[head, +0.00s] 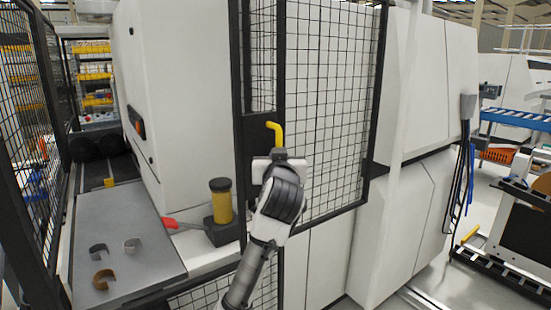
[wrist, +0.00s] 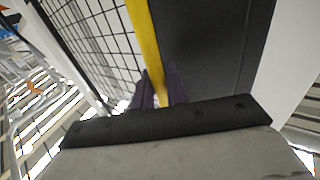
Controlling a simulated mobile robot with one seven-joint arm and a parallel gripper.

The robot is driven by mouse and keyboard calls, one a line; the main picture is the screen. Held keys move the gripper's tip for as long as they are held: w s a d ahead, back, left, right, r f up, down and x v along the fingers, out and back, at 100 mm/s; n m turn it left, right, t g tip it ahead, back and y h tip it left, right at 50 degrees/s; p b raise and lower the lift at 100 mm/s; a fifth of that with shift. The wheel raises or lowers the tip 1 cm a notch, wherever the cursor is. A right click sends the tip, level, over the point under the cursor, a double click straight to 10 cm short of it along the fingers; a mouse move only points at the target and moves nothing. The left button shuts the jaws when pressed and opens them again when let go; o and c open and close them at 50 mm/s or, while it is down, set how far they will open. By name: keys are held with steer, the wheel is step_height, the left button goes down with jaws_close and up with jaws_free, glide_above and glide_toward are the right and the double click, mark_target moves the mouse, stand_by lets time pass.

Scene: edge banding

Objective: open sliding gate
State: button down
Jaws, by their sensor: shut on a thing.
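The sliding gate (head: 335,110) is a black-framed wire mesh panel in front of a white machine, in the middle of the head view. Its yellow handle (head: 277,130) is a bent bar on the dark upright at the gate's left side. My gripper (head: 278,154) is at this handle, just below its bend. In the wrist view the yellow bar (wrist: 144,40) runs down between the two fingers of my gripper (wrist: 156,90), which are shut on it. The lower part of the handle is hidden by my gripper in the head view.
Left of the gate, an opening shows a grey table (head: 135,225) with several curved pieces, a red-tipped tool (head: 172,223) and a yellow cylinder (head: 221,205) on a dark base. Another mesh fence (head: 28,130) stands at far left. A white post (head: 397,90) stands right of the gate.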

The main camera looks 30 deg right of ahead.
steer(key=c, duration=1.5)
jaws_free()
steer(key=b+v, duration=0.4)
steer(key=v, duration=1)
steer(key=shift+w, duration=0.1)
